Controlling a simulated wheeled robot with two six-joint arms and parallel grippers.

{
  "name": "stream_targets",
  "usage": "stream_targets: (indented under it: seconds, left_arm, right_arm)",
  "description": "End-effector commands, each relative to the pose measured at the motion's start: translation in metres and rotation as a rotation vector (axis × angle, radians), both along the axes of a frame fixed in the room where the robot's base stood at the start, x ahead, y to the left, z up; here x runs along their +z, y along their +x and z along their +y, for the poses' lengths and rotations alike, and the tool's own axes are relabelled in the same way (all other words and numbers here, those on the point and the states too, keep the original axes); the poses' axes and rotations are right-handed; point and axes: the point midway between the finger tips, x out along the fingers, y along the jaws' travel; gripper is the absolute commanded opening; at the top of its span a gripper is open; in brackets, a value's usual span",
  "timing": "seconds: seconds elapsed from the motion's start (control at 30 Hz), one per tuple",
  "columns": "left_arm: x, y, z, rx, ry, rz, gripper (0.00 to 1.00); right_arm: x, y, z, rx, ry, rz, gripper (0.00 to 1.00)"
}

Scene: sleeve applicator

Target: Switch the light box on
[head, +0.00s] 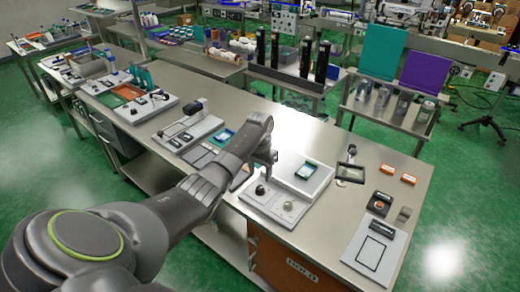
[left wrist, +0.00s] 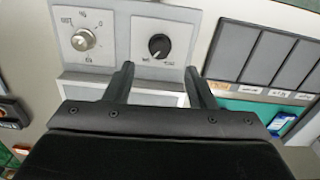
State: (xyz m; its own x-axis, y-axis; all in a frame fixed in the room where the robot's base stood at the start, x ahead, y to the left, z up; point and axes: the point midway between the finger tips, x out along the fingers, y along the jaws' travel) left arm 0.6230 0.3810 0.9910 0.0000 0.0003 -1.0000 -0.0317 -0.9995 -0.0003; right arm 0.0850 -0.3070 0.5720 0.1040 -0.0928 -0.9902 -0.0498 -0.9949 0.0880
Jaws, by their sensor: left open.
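The light box (head: 320,184) is a pale box on the metal table, with a teal-framed piece on its top. Its sloped front has a black knob (head: 260,190) and a silver knob (head: 288,207). In the left wrist view the black knob (left wrist: 159,46) has a pointer and small marks, and the silver knob (left wrist: 83,39) has a printed scale. My left gripper (left wrist: 160,72) is open and empty, its fingers pointing toward the black knob's plate, apart from the knob. In the head view the gripper (head: 265,168) hangs over the box's left side. My right gripper is out of view.
A tray with dark panels (left wrist: 262,55) lies beside the box. To the right are a framed lens on a stand (head: 350,173), orange boxes (head: 388,169) and a white board (head: 373,250). Tall black cylinders (head: 306,58) stand behind. Bare table lies behind the box.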

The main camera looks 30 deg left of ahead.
Motion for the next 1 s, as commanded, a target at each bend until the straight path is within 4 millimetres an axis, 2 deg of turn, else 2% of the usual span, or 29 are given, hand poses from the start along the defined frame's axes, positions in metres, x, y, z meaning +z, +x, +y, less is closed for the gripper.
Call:
stream_targets:
  seconds: [0.2,0.43,0.63,1.0]
  left_arm:
    - [0.051,0.001,0.000,-0.001,0.003,-0.007,0.50]
    - [0.090,0.001,0.000,-0.001,0.001,-0.005,0.50]
    - [0.103,0.000,0.000,0.000,0.001,-0.002,0.50]
    - [0.103,0.000,0.000,0.000,0.001,-0.002,0.50]
  right_arm:
    - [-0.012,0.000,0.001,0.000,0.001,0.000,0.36]
    - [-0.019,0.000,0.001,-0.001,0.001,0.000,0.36]
    - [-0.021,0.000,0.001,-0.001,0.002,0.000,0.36]
    - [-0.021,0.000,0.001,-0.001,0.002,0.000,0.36]
